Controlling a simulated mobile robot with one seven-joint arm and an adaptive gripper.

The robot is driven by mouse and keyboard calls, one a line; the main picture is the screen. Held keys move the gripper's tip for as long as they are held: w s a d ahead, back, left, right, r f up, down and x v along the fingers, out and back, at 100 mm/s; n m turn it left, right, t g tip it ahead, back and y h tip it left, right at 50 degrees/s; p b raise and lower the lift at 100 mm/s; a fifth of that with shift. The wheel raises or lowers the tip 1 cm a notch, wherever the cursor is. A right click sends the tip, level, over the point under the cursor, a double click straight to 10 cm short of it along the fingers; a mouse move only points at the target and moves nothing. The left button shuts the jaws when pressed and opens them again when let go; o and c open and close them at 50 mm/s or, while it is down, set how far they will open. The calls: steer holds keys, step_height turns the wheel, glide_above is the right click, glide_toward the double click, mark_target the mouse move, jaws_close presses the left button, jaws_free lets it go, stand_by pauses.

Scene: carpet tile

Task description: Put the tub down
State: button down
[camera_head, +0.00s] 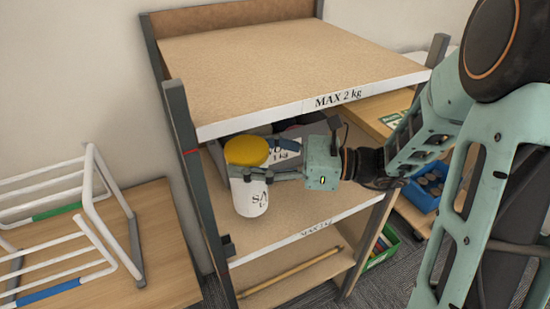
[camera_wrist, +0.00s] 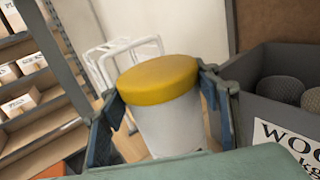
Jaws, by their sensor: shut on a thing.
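A white tub with a yellow lid (camera_head: 247,151) is held by my gripper (camera_head: 262,173) at the front left of the middle shelf (camera_head: 300,229). Black lettering on its side is partly covered by a finger. In the wrist view the tub (camera_wrist: 171,122) stands roughly upright between the two fingers (camera_wrist: 160,105) of my gripper, which touch it on both sides. The head view does not show clearly whether the tub's base touches the shelf.
A grey bin (camera_wrist: 262,105) with dark round items stands beside the tub. The top shelf (camera_head: 270,65) is empty and hangs above my gripper. The lower shelf holds a long wooden stick (camera_head: 290,272). A white wire rack (camera_head: 85,225) stands on a table at left.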

steer(key=shift+a+r, duration=0.15)
steer(key=shift+a, duration=0.5)
steer(key=shift+f+b, duration=0.65)
steer(key=shift+f, duration=1.2)
steer(key=c, duration=0.7)
jaws_free()
steer(key=shift+f, duration=0.15)
